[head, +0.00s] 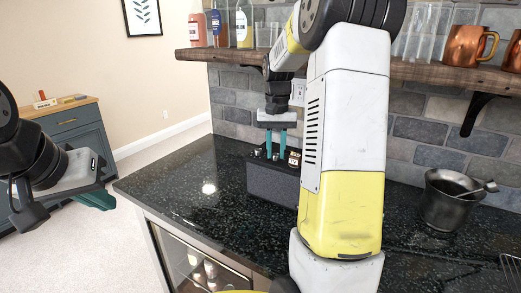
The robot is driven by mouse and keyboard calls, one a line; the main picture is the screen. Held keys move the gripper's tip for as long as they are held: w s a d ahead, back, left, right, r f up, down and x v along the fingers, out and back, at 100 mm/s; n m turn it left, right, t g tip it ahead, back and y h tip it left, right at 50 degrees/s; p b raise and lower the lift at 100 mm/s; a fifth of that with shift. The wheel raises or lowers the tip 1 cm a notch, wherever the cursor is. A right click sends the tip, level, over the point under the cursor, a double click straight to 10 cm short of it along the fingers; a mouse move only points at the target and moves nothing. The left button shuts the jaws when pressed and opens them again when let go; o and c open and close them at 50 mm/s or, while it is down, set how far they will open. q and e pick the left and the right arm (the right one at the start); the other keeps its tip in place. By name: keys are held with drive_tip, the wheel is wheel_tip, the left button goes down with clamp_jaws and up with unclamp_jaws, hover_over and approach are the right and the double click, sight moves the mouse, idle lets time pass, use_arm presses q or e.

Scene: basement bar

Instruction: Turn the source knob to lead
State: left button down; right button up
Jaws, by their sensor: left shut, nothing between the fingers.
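A dark grey box-shaped amplifier (272,182) stands on the black counter, with small knobs and a white-lettered label on its top. The lettering is too small to read, and my arm covers its right side. My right gripper (276,156) points down over the amplifier's top from behind. Its two teal fingers are apart, with their tips at the knobs. I cannot tell whether they touch a knob, or which knob is the source knob. My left gripper (108,201) is at the left, away from the counter, shut and empty.
The speckled black counter (165,190) is clear left of the amplifier. A dark metal pot (445,205) stands at the right, with a wire rack (511,268) near the corner. A wooden shelf (230,55) with bottles, glasses and copper mugs hangs above.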

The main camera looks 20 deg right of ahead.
sight(276, 154)
drive_tip(key=o, duration=0.3)
wheel_tip(276, 154, up, 7)
drive_tip(key=shift+r, duration=0.4)
idle(0.4)
